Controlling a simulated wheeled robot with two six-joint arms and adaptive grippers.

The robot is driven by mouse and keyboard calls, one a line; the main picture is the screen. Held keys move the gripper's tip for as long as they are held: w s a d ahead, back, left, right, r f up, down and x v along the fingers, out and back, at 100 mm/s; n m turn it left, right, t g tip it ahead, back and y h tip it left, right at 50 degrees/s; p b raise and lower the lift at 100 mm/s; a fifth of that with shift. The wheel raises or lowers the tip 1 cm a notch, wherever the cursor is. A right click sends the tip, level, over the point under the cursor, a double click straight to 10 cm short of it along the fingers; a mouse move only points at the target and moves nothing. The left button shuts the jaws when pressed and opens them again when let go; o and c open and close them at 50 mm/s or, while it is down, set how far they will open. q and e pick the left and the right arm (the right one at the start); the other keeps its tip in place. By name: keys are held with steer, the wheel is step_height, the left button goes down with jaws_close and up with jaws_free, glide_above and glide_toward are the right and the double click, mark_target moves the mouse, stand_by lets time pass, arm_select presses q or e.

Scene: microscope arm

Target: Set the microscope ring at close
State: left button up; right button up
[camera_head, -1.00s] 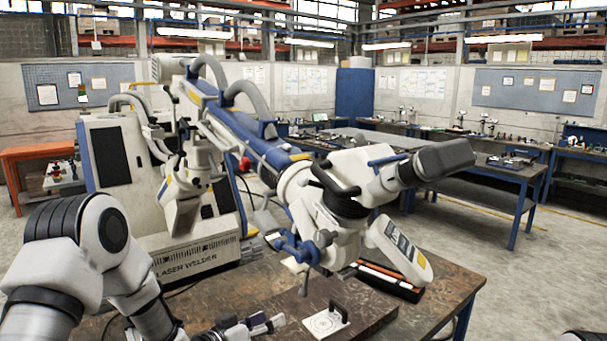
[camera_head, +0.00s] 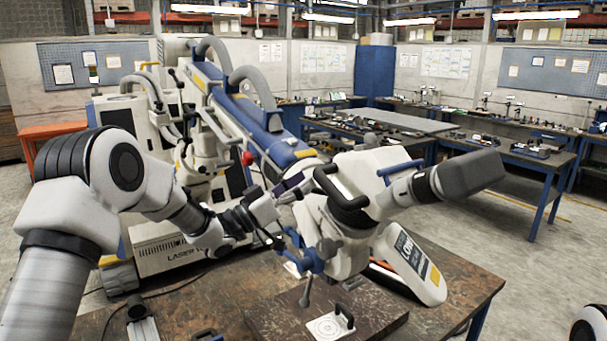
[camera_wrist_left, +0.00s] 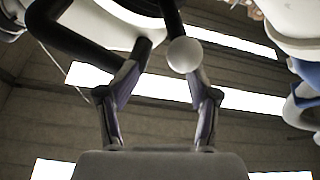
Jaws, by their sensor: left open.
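The microscope head (camera_head: 350,215), white with black handles and a dark grey eyepiece (camera_head: 460,178), hangs over the table at the end of a white and blue arm. A black ring-like handle (camera_head: 338,188) curves around its upper part; I cannot tell its setting. My left gripper (camera_head: 290,187) is at the left side of the head. In the left wrist view, my left gripper (camera_wrist_left: 163,65) has its fingers spread, near a black bar (camera_wrist_left: 85,40) and a white ball (camera_wrist_left: 184,55). I cannot tell whether they touch. My right gripper is out of view.
The brown table (camera_head: 200,300) carries a dark board (camera_head: 375,310) with a white target plate (camera_head: 328,326) below the head. A blue clamp (camera_head: 305,258) hangs on the head's left. The laser welder cabinet (camera_head: 160,262) stands behind. Long benches (camera_head: 510,165) are at the back right.

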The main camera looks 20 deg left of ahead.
arm_select(q)
steer(key=shift+n, duration=0.3)
steer(key=w+f, duration=0.2)
steer(key=w, duration=0.1)
steer(key=w+f, duration=0.1)
steer(key=w, duration=0.1)
steer(key=shift+s+r, duration=0.1)
steer(key=c, duration=0.3)
steer(key=shift+s+d+r, duration=0.25)
steer(key=shift+s+r, duration=0.3)
steer(key=shift+s, duration=0.3)
jaws_close()
steer(key=shift+a, duration=0.1)
steer(key=shift+o, duration=1.5)
jaws_free()
steer(key=shift+w+f, duration=0.2)
steer(key=shift+w, duration=0.3)
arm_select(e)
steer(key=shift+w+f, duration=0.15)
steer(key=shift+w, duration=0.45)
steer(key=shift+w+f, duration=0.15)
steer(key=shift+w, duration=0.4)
